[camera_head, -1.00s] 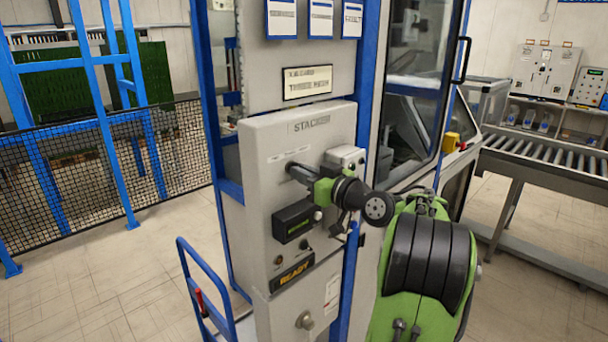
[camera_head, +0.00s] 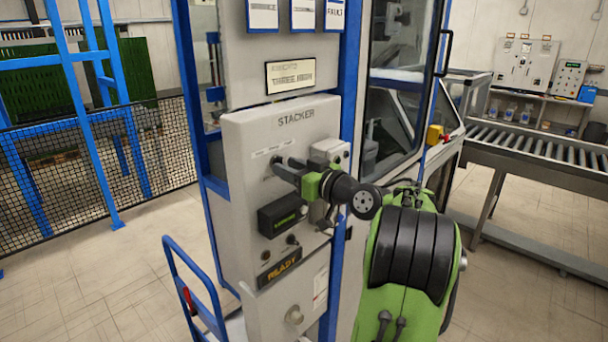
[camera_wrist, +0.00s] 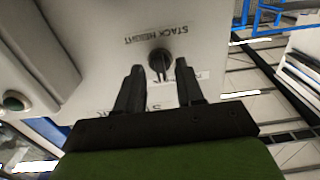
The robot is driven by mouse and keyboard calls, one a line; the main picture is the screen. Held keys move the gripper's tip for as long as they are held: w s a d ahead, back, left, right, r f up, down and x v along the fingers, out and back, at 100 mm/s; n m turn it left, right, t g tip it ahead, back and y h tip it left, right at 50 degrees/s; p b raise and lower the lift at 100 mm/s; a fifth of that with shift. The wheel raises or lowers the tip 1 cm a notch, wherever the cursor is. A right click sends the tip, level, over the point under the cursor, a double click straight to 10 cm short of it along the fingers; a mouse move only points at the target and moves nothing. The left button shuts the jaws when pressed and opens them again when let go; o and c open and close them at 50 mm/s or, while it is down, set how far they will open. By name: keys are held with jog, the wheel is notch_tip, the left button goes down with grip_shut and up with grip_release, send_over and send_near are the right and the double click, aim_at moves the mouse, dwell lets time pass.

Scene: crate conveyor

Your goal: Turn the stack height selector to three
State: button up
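The stack height selector (camera_wrist: 160,60) is a dark round knob on the pale panel, below upside-down STACK HEIGHT lettering in the wrist view. My gripper (camera_wrist: 160,68) is open, with one dark finger on each side of the knob and visible gaps to both. I cannot tell how far the fingertips reach along the knob. In the head view my gripper (camera_head: 277,163) is at the upper left of the grey STACKER panel (camera_head: 240,135), and it hides the knob there. The knob's pointer setting cannot be read.
A sign above the panel (camera_head: 290,75) reads THREE HIGH on its lower line. A dark box with green display (camera_head: 282,213) and a READY display (camera_head: 278,268) sit below my gripper. A blue handrail (camera_head: 190,285) stands front left; a roller conveyor (camera_head: 540,150) is right.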

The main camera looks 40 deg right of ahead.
jog(key=s+b, duration=0.3)
jog(key=s, duration=1.2)
jog(key=shift+s+d+b, duration=0.15)
jog(key=shift+d+b, duration=0.05)
jog(key=shift+b, duration=0.1)
